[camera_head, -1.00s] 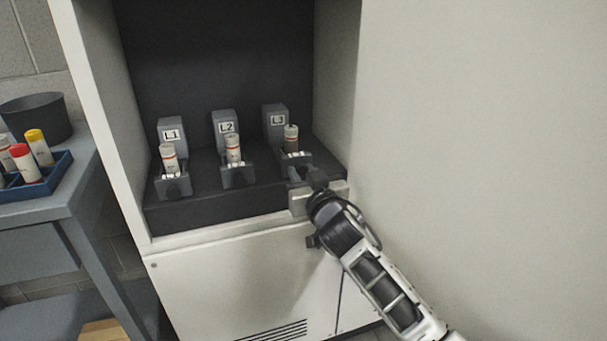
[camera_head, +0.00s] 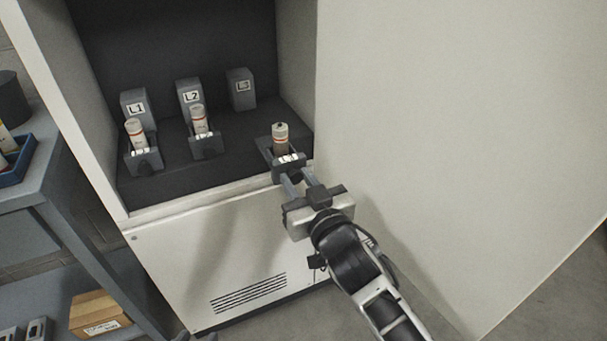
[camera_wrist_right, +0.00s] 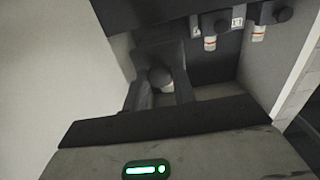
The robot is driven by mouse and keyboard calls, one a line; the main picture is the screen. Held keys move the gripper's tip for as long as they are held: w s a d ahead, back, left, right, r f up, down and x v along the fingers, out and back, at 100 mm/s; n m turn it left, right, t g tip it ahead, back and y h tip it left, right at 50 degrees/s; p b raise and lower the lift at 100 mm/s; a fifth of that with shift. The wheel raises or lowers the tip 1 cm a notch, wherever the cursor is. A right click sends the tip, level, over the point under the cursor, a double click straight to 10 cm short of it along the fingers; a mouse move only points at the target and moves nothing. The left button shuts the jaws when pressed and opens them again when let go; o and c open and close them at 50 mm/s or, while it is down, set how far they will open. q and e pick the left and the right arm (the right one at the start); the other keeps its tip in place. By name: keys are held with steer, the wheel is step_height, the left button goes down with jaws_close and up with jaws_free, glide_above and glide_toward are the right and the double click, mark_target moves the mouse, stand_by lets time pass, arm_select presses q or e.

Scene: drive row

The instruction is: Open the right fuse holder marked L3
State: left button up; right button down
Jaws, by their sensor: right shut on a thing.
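The L3 fuse holder's grey back block (camera_head: 241,88) stands at the right end of the row in the cabinet. My right gripper (camera_head: 289,176) is shut on the carrier's dark knob, which shows between the fingers in the right wrist view (camera_wrist_right: 160,78). The L1 holder (camera_head: 142,158) and L2 holder (camera_head: 205,146) have their carriers close to their blocks, each with a fuse. A small dark tip at the bottom edge seems to be my left gripper (camera_head: 196,337).
The cabinet's side wall (camera_head: 295,70) and a large pale panel (camera_head: 450,120) lie close on the right. A grey bench (camera_head: 50,200) with a blue tray (camera_head: 18,165) stands at the left, a cardboard box (camera_head: 98,313) below. The floor in front is clear.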

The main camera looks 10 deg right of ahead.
steer(key=c, duration=1.1)
jaws_free()
arm_select(q)
steer(key=shift+w+r, duration=0.15)
arm_select(e)
steer(key=v, duration=1.6)
arm_select(q)
steer(key=shift+r, duration=0.1)
steer(key=r+p, duration=0.1)
steer(key=p, duration=0.2)
steer(key=r+p, duration=0.1)
steer(key=p, duration=0.2)
steer(key=shift+a+g+y, duration=0.3)
steer(key=shift+g, duration=0.1)
arm_select(e)
steer(key=s+d+f+g, duration=0.1)
steer(key=s+f+g, duration=0.1)
steer(key=f, duration=0.1)
steer(key=s+f+g+h, duration=0.1)
steer(key=s+f+g, duration=0.1)
steer(key=f, duration=0.1)
steer(key=s+d+f+m+g, duration=0.1)
steer(key=f+g, duration=0.1)
steer(key=f, duration=0.2)
steer(key=shift+s+d+g+h, duration=0.3)
steer(key=shift+s+g, duration=0.1)
